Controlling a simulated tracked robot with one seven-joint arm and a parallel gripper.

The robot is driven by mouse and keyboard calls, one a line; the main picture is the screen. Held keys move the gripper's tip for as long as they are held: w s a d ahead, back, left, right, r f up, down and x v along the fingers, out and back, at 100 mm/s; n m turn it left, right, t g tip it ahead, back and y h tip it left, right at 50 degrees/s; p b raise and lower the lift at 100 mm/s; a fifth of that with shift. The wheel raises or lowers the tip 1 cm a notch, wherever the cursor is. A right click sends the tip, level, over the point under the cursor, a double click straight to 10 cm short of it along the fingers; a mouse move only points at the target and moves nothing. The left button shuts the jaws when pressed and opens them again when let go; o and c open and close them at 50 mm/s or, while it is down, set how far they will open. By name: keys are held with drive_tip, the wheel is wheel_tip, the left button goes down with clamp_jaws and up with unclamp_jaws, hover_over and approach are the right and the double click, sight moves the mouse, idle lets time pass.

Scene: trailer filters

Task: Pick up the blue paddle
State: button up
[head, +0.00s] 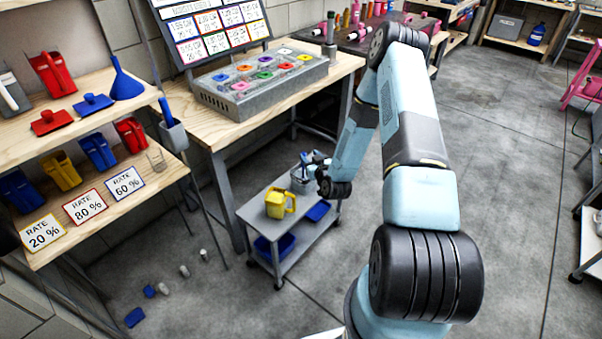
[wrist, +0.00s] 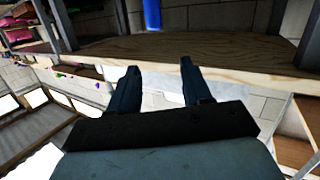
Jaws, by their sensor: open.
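A flat blue piece with a raised grip (head: 92,103) lies on the upper wooden shelf at the left in the head view. It looks like a paddle, next to a similar red one (head: 51,122). A blue handle (head: 166,110) also stands in a grey holder at the shelf's end; I cannot tell which is the blue paddle. My gripper (wrist: 160,80) is open, with nothing between its two dark blue fingers. In the head view my arm's end is over the small cart, well right of the shelves. A blue upright object (wrist: 152,14) is beyond the fingers in the wrist view, partly cut off.
A grey cart (head: 247,213) holds a yellow jug (head: 280,203) and a grey bucket (head: 302,182). A workbench (head: 222,137) with a grey colour-marked box (head: 260,80) stands behind. Blue scoops (head: 98,151) sit on the lower shelf. Small pieces lie on the floor. Open floor is at the right.

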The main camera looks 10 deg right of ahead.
drive_tip(key=s+f+m+t+h, duration=0.2)
drive_tip(key=s+f+m, duration=0.1)
drive_tip(key=s+f, duration=0.4)
drive_tip(key=shift+w+a+f, duration=0.1)
drive_tip(key=shift+w+f, duration=0.05)
drive_tip(key=shift+w, duration=2.4)
drive_tip(key=shift+w+a+f, duration=0.15)
drive_tip(key=shift+w, duration=2.35)
drive_tip(key=shift+w+a+f, duration=0.1)
drive_tip(key=shift+w+f, duration=0.05)
drive_tip(key=shift+w, duration=2.4)
clamp_jaws()
